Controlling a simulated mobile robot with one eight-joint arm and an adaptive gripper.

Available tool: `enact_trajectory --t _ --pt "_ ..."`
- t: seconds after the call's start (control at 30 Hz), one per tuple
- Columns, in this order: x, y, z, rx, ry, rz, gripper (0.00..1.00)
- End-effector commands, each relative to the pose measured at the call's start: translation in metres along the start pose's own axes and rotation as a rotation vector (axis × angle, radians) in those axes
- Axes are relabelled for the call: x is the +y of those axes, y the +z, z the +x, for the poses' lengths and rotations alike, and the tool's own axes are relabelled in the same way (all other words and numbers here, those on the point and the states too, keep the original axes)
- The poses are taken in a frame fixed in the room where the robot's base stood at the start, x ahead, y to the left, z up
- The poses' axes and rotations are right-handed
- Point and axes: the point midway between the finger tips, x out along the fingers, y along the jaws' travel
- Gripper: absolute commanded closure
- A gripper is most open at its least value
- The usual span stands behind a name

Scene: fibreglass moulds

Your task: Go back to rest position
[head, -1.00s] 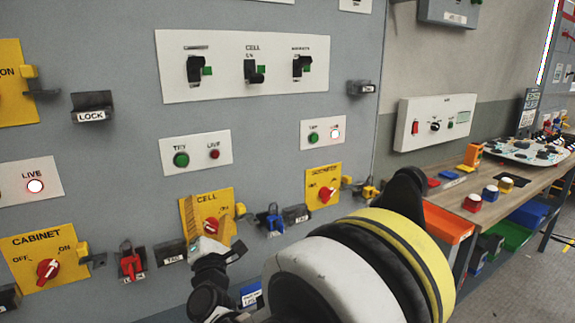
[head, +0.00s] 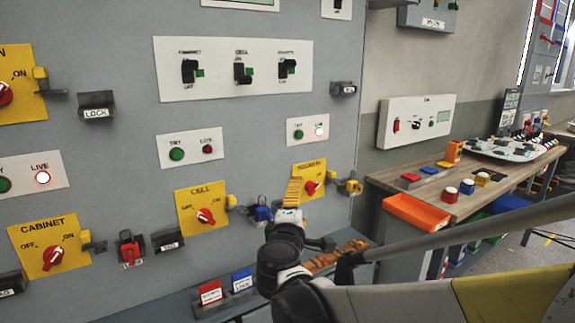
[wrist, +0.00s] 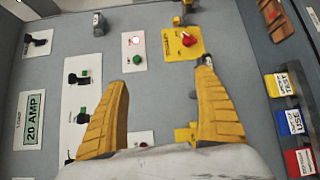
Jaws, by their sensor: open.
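My gripper shows in the head view (head: 293,192) with ribbed yellow fingers, low in front of the grey panel (head: 120,205) beside the yellow socket switch plate (head: 312,166). In the wrist view my gripper (wrist: 163,75) has its two fingers wide apart with nothing between them, so it is open and empty. The plate with its red knob shows beyond the fingers there (wrist: 184,43). Whether a finger touches the panel cannot be told. My dark and white arm runs from the gripper to the lower right of the head view.
Yellow cell (head: 203,210) and cabinet (head: 50,245) plates with red knobs are on the panel. A red padlock (head: 131,250) and tagged holders (head: 211,293) sit low. A wooden workbench (head: 440,212) with an orange bin (head: 416,214) stands at right.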

Motion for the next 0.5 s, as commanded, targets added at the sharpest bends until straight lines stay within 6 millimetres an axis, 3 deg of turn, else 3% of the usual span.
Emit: enact_trajectory --t 0.03,0.1,0.23,0.37,0.5 --pt "-0.005 0.040 -0.008 -0.052 -0.066 0.094 0.20" --pt "-0.019 0.089 -0.025 -0.126 -0.171 0.249 0.20" --pt "-0.056 0.162 -0.076 -0.261 -0.359 0.550 0.20" --pt "-0.098 0.203 -0.141 -0.385 -0.535 0.857 0.20" --pt "-0.136 0.213 -0.207 -0.482 -0.691 1.154 0.20"
